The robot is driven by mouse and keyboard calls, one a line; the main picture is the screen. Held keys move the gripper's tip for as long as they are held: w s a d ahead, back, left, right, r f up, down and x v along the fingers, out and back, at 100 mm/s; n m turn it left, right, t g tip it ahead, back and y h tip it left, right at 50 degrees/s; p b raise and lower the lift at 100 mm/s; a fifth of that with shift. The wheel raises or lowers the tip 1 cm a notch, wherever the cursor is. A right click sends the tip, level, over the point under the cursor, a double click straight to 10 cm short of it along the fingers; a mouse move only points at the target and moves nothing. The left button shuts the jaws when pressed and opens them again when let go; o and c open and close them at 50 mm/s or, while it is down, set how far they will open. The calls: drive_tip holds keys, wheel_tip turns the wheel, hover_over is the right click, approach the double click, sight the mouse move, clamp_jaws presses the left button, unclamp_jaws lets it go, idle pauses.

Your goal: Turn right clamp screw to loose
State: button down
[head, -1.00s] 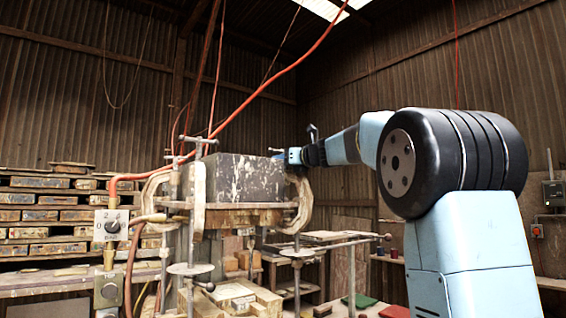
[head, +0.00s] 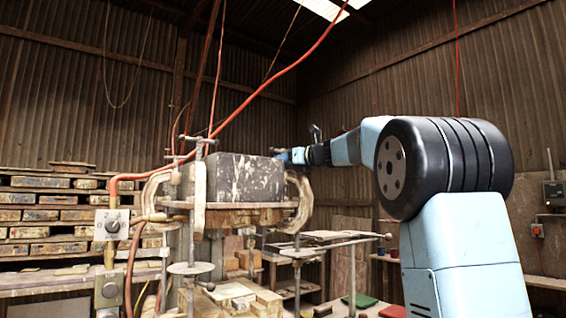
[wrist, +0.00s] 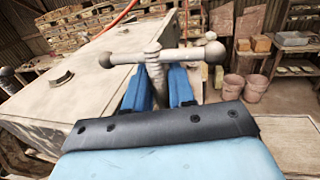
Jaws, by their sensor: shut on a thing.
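The right clamp screw (wrist: 158,75) stands upright in the wrist view, with a grey T-bar handle (wrist: 185,55) with ball ends lying across its top. My gripper's blue fingers (wrist: 160,88) are shut around the screw's shaft just below the bar. In the head view my gripper (head: 287,155) is at the upper right edge of the grey press block (head: 250,178), above the right C-clamp (head: 303,205). The screw is small and partly hidden there.
A left clamp screw with a T-bar (head: 198,142) stands at the block's left. An orange hose (head: 232,115) arcs above the press. A dial box (head: 111,224) is at lower left. Stacked pallets (head: 45,215) stand behind. The wrist view shows pots (wrist: 255,88) on the floor.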

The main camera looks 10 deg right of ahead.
drive_tip(key=c, duration=1.1)
unclamp_jaws()
drive_tip(key=v, duration=1.4)
